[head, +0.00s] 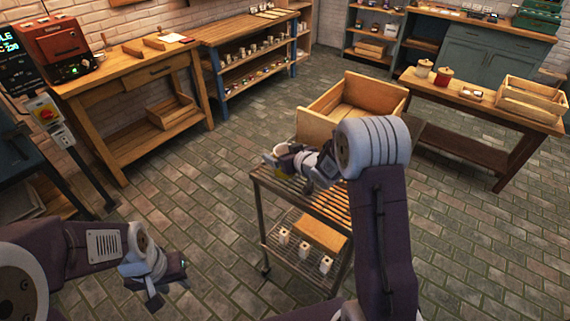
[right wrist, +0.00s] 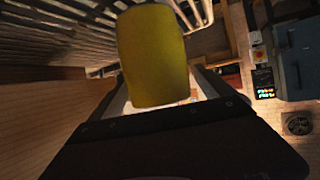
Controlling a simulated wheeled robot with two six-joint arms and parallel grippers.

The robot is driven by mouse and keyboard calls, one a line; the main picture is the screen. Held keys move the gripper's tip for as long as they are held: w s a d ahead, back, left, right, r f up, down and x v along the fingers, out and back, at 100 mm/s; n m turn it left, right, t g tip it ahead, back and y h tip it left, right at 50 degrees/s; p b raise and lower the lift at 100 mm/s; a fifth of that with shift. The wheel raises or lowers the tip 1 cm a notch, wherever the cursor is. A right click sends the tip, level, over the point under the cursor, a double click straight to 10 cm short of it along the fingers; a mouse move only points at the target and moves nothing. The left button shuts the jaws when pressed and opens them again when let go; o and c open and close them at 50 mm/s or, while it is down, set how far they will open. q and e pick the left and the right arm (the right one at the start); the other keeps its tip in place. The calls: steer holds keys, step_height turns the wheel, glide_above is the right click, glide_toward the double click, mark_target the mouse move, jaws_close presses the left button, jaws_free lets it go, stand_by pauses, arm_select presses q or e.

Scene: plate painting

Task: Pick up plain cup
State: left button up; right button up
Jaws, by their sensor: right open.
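A yellow, smooth-sided cylinder that looks like a plain cup (right wrist: 153,55) stands large in the right wrist view, between the fingers of my right gripper (right wrist: 155,105). The jaws are apart around its near end; I cannot tell whether they touch it. In the head view my right gripper (head: 277,160) is low over the near left part of the cart's slatted top, largely hidden by its own wrist. A pale cup-like shape shows beside it there. My left gripper (head: 170,287) hangs over the bare floor at lower left, its fingers spread and empty.
A side table (head: 470,103) stands at right, workbenches behind.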

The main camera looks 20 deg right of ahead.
steer(key=shift+x, duration=1.05)
steer(key=shift+s+r, duration=0.1)
steer(key=shift+s, duration=0.05)
steer(key=shift+c, duration=0.3)
steer(key=c, duration=1.7)
step_height(320, 180, up, 10)
steer(key=p, duration=0.2)
steer(key=shift+p, duration=0.35)
